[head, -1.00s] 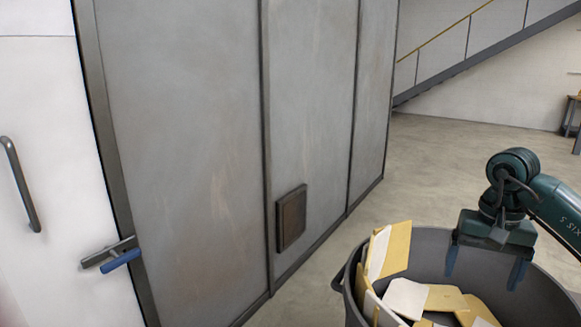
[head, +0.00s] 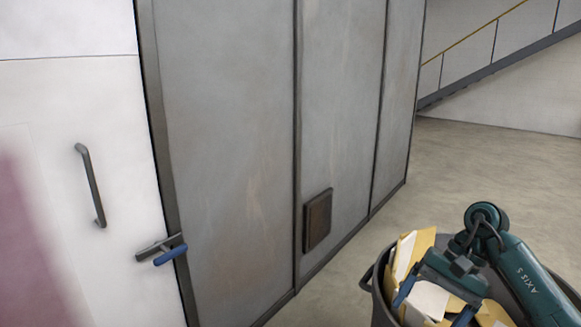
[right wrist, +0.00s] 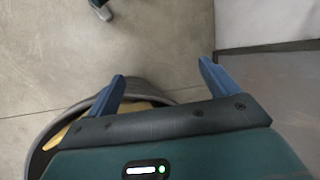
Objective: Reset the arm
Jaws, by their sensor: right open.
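My right arm (head: 525,275) is dark green and comes in from the lower right in the head view. Its gripper (head: 432,303) points down over a dark grey round bin (head: 377,290) of yellow and white pieces (head: 415,247). In the right wrist view the two blue fingers of this gripper (right wrist: 162,72) stand wide apart with nothing between them. Part of the bin rim (right wrist: 75,112) shows beneath the left finger there. My left gripper is in neither view.
Grey metal panels (head: 225,130) fill the middle. Open floor (head: 470,175) lies behind the bin. A blurred pinkish shape (head: 30,245) covers the left edge.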

